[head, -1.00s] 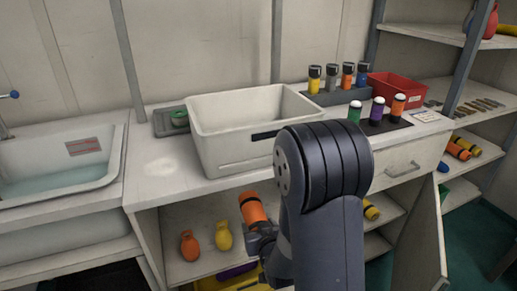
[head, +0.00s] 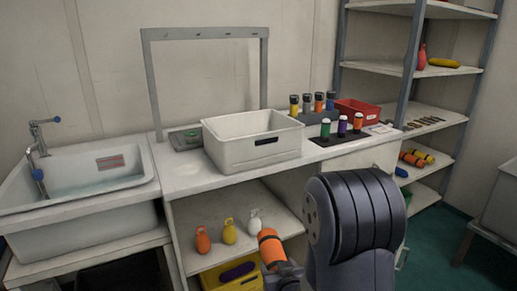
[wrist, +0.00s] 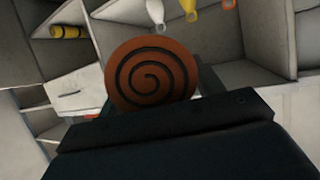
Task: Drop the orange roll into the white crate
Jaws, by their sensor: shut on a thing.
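The orange roll (head: 270,247) has dark bands and is held in my gripper (head: 284,268), low in front of the open shelf under the counter. In the wrist view the roll (wrist: 153,76) shows its round end with a dark spiral, and my gripper (wrist: 155,115) is shut on it. The white crate (head: 240,155) stands on the counter, above and behind the roll in the head view. It has a dark label on its front. The inside of the crate is only partly visible. The roll is well apart from the crate.
A sink (head: 85,185) is at left. Bottles (head: 312,102) and a red bin (head: 358,112) stand right of the crate. Orange, yellow and white flasks (head: 228,232) stand on the shelf below, with a yellow bin (head: 232,280) under them. A grey frame (head: 205,33) rises behind the crate.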

